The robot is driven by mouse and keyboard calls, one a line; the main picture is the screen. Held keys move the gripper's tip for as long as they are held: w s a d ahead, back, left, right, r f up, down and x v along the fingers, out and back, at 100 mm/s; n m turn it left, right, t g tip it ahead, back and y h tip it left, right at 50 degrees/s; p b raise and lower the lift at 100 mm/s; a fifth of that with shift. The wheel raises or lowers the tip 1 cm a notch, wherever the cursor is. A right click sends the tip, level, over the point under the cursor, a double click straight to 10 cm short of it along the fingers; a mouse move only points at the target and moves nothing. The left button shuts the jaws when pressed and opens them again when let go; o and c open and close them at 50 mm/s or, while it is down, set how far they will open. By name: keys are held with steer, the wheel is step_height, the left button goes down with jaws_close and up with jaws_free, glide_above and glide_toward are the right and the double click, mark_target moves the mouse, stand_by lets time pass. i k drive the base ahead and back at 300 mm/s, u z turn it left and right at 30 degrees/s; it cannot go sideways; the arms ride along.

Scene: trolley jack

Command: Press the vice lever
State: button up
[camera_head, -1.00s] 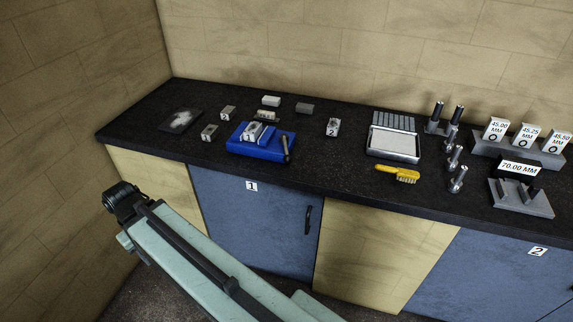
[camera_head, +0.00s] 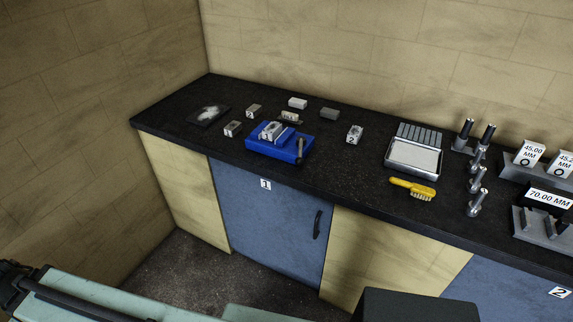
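The blue vice (camera_head: 262,148) sits on the black worktop, left of the middle. A light grey block with a number label (camera_head: 271,131) is at its top. The dark vice lever (camera_head: 300,151) stands out at the vice's right end, slanting up toward the back. Nothing of mine touches the vice or lever. Parts of my pale green arm run along the bottom left edge, well below and in front of the worktop. No gripper fingers show, so what they hold is hidden.
Small numbered blocks surround the vice, with one block (camera_head: 355,135) to its right. A grey tray (camera_head: 413,170), a yellow brush (camera_head: 413,188) and metal pins (camera_head: 476,181) lie farther right. Blue cabinet door 1 (camera_head: 268,225) is shut below. The worktop's front strip by the vice is clear.

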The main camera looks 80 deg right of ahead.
mark_target(301, 141)
steer(key=u, duration=0.05)
steer(key=i, duration=1.65)
steer(key=z, duration=2.5)
steer(key=i, duration=0.35)
steer(key=u, duration=0.1)
